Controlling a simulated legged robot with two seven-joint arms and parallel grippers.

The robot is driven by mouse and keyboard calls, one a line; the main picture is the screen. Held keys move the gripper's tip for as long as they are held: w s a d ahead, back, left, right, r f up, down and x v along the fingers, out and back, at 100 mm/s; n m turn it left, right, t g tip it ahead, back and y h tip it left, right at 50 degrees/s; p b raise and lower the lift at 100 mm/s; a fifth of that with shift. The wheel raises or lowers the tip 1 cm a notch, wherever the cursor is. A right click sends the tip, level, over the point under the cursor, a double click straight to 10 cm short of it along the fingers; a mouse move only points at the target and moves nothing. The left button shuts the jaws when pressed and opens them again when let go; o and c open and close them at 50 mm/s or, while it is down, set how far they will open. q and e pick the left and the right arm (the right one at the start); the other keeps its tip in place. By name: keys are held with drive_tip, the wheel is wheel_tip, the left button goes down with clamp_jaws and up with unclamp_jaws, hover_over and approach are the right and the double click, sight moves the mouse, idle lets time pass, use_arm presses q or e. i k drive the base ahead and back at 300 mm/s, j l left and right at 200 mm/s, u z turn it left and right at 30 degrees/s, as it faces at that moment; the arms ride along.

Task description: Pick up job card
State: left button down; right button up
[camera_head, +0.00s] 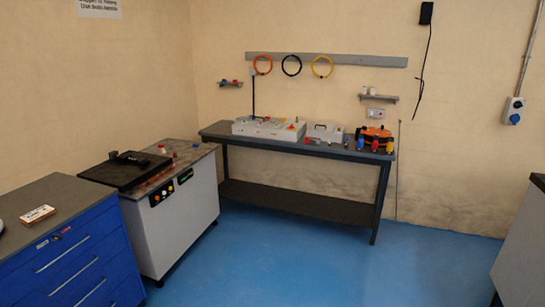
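No gripper of mine shows in the camera_head view. A small white rectangular item with dark marks and a brownish edge (38,214) lies flat on the grey top of the blue drawer cabinet at the left. It may be the job card, but it is too small to read. Nothing touches it. No other thing that I can clearly tell as a job card shows.
The blue drawer cabinet (75,262) stands beside a grey machine cabinet (180,222) with a black plate on top. A dark workbench (215,130) with several devices stands at the back wall. The blue floor (300,260) in front is clear. A grey unit (522,250) stands at the right edge.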

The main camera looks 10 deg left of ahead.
sight(40, 213)
drive_tip(key=i+u, duration=0.3)
drive_tip(key=i, duration=0.25)
drive_tip(key=i+l+u, duration=0.1)
drive_tip(key=i+u, duration=0.2)
drive_tip(key=i, duration=0.25)
drive_tip(key=i+l+u, duration=0.3)
drive_tip(key=i, duration=0.2)
drive_tip(key=i+j+u, duration=0.15)
drive_tip(key=u, duration=0.25)
drive_tip(key=i+u, duration=0.65)
drive_tip(key=u, duration=0.2)
drive_tip(key=i+u, duration=0.25)
drive_tip(key=u, duration=0.15)
